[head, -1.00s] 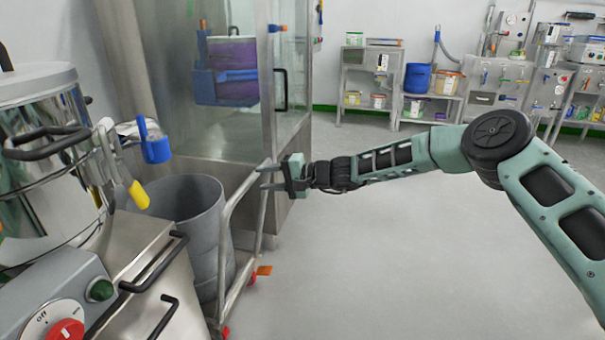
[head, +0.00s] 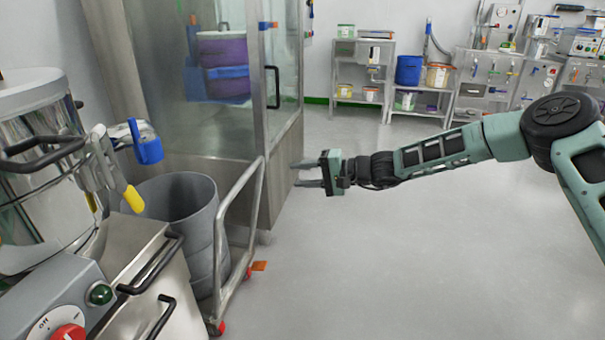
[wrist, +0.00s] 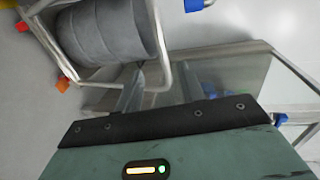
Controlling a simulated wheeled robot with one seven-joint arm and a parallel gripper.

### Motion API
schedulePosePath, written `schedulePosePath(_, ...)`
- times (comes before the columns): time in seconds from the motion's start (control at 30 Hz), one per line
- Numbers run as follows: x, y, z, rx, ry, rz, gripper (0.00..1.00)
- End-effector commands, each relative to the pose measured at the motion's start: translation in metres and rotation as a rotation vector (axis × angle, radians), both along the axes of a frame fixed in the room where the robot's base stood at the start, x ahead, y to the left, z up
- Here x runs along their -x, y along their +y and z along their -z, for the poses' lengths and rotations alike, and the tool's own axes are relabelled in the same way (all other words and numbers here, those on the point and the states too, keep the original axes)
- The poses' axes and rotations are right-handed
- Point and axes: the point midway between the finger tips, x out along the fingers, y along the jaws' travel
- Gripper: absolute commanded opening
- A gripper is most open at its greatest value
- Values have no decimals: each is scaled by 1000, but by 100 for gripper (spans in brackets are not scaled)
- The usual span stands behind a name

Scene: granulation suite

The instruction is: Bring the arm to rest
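My gripper (head: 308,174) is held out over the floor in the middle of the head view, its fingers pointing left. The two fingers are apart with nothing visible between them. My arm reaches in from the right edge. The gripper appears right of the metal cart handle (head: 243,220) and in front of the glass-walled cabinet (head: 215,125). In the wrist view the fingers (wrist: 147,90) show beyond the gripper body, with the cart's tube frame (wrist: 165,65) in line behind them. I cannot tell the exact distance to the frame.
A grey bin (head: 185,205) stands by the cart at left. A steel machine with a red knob (head: 68,333) fills the lower left. Shelves (head: 362,75) with tubs and a blue drum (head: 409,70) line the back. The floor (head: 400,260) below my arm is clear.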

Motion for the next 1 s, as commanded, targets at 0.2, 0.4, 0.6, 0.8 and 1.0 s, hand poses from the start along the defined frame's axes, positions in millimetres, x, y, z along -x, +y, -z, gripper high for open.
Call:
schedulePosePath(0.2,42,35,-11,85,-17,-130,39)
schedulePosePath(0.4,156,82,-22,337,-49,-422,39)
schedulePosePath(0.6,263,78,-27,623,-86,-649,39)
schedulePosePath(0.8,347,39,-37,907,-137,-782,39)
schedulePosePath(1.0,404,-11,-48,1136,-195,-825,39)
